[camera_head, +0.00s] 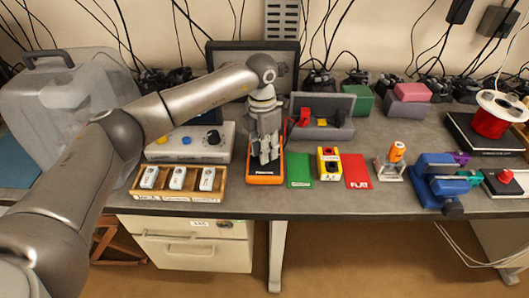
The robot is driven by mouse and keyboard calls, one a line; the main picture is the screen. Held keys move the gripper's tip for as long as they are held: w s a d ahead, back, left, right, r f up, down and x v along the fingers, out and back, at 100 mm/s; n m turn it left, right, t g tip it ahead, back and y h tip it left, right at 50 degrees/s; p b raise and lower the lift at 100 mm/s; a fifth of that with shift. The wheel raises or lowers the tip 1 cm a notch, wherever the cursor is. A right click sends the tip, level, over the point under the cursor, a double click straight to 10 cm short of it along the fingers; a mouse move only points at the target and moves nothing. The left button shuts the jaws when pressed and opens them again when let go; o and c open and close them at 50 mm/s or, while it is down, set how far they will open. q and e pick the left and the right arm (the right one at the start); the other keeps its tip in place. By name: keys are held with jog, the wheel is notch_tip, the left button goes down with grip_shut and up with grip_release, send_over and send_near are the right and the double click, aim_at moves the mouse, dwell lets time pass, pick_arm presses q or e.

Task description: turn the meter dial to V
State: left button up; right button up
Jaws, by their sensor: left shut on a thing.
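The orange-edged meter (264,179) lies on the grey bench near its front edge, in the middle of the view. My left gripper (264,160) points down over the meter from behind, with its fingers shut at the meter's face. The fingers cover the dial, so its pointer and the V mark cannot be read. My right gripper is not in view.
A wooden tray (138,193) with several white devices and a grey box with knobs (160,146) stand left of the meter. A green card (300,171), a yellow-and-red block (329,164) and a red card (357,171) lie to its right. A blue vise (437,179) is farther right.

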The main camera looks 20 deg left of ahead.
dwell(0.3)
pick_arm(q)
jog(key=o, duration=1.1)
jog(key=shift+c, duration=0.2)
jog(key=shift+r, duration=0.1)
notch_tip(320, 180, up, 12)
jog(key=shift+w+a, duration=0.25)
jog(key=shift+a, duration=0.05)
